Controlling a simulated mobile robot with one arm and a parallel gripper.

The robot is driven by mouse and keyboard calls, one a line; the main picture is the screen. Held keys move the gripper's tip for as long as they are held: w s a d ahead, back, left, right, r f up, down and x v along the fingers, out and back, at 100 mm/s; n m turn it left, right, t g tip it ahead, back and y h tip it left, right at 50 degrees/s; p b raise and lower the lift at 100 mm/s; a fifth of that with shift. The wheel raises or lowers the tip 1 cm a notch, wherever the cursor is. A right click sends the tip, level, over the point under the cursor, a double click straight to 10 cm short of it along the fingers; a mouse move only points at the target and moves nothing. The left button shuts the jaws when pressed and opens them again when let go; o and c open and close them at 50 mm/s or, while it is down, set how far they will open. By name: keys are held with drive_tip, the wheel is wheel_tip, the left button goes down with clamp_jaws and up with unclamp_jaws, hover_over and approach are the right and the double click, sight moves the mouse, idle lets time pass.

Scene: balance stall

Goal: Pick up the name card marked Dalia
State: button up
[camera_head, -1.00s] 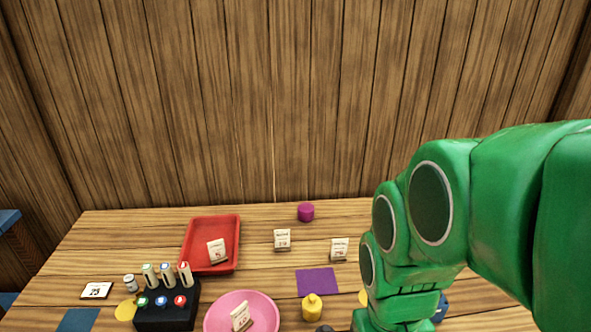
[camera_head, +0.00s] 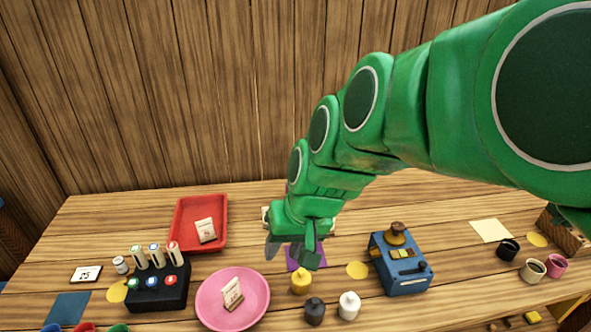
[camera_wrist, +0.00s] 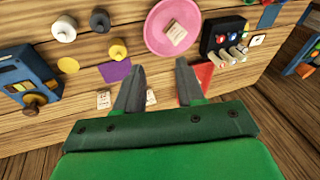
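Several small cream cards are in view, but their lettering is too small to tell which says Dalia. One card (camera_head: 205,230) is in the red tray (camera_head: 181,243); another card (camera_head: 232,293) is on the pink plate (camera_head: 212,310). In the wrist view, one card (camera_wrist: 151,98) shows between my fingers and another card (camera_wrist: 103,99) lies just left of the left finger. My gripper (camera_head: 292,255) is open and empty over the back middle of the table; its open fingers also show in the wrist view (camera_wrist: 160,65). In the head view my gripper mostly hides these two cards.
A purple mat (camera_wrist: 114,71) lies near my left finger. A yellow bottle (camera_head: 301,282), a black bottle (camera_head: 314,311) and a white bottle (camera_head: 349,305) stand in front. A blue machine (camera_head: 402,274) is at right, a black stamp rack (camera_head: 158,293) at left. A wooden wall is behind.

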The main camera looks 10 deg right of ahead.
drive_tip(key=w+a+r+m+t+y, duration=0.1)
drive_tip(key=w+a+r+t, duration=0.2)
drive_tip(key=w, duration=0.5)
drive_tip(key=w+a+r+t+y, duration=0.1)
drive_tip(key=w+a+r, duration=0.1)
drive_tip(key=w+a, duration=0.5)
drive_tip(key=w+a+r+m+t+y, duration=0.1)
drive_tip(key=w+a+r+t, duration=0.15)
drive_tip(key=w, duration=0.75)
drive_tip(key=w+d+f+m+t+h, duration=0.1)
drive_tip(key=w+d+m+t+h, duration=0.15)
drive_tip(key=w, duration=0.65)
drive_tip(key=w+d+f+m+t+h, duration=0.15)
drive_tip(key=w+m, duration=0.25)
drive_tip(key=w, duration=0.5)
drive_tip(key=w+d+f+m+g+h, duration=0.3)
drive_tip(key=d+f+m+h, duration=0.4)
drive_tip(key=d+f+h, duration=0.55)
drive_tip(key=s+d+f+m+g+h, duration=0.2)
drive_tip(key=s+d+f+g, duration=0.1)
drive_tip(key=s+f+g, duration=0.3)
drive_tip(key=s+d+f+m+g+h, duration=0.1)
drive_tip(key=s+d+f+m+g, duration=0.2)
drive_tip(key=s+f, duration=0.55)
drive_tip(key=shift+n+g+h, duration=0.25)
drive_tip(key=shift+n+g, duration=0.2)
drive_tip(key=shift+n, duration=0.1)
drive_tip(key=shift+w+x, duration=0.2)
drive_tip(key=shift+x, duration=3.5)
clamp_jaws()
